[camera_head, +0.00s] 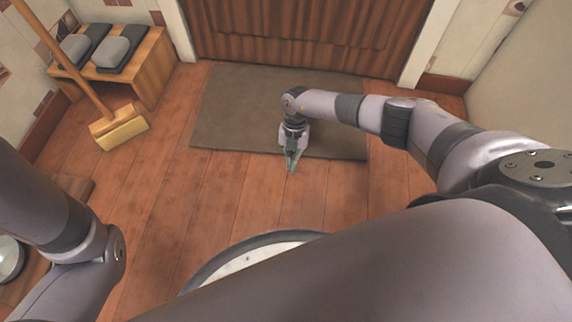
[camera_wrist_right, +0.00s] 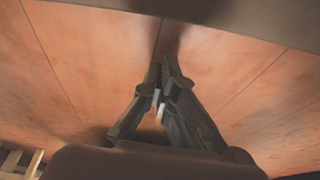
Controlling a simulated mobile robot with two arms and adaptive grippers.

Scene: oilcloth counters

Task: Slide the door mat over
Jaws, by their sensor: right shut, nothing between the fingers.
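The door mat (camera_head: 240,105) is a flat grey-brown rectangle on the wooden floor in front of the brown door. My right gripper (camera_head: 291,168) points down just off the near edge of the mat, right of the mat's middle. It is shut and empty. In the right wrist view, the shut fingertips (camera_wrist_right: 166,68) show over the floor boards, and the mat's edge (camera_wrist_right: 200,14) crosses the top of the picture. I cannot tell whether the fingertips touch the floor. My left arm shows at the left, but its gripper is out of view.
A broom (camera_head: 119,126) stands at the left beside a wooden bench (camera_head: 150,72) with grey shoes or slippers on it. The door (camera_head: 300,35) closes off the far side. Bare floor (camera_head: 180,200) lies left of and in front of the mat.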

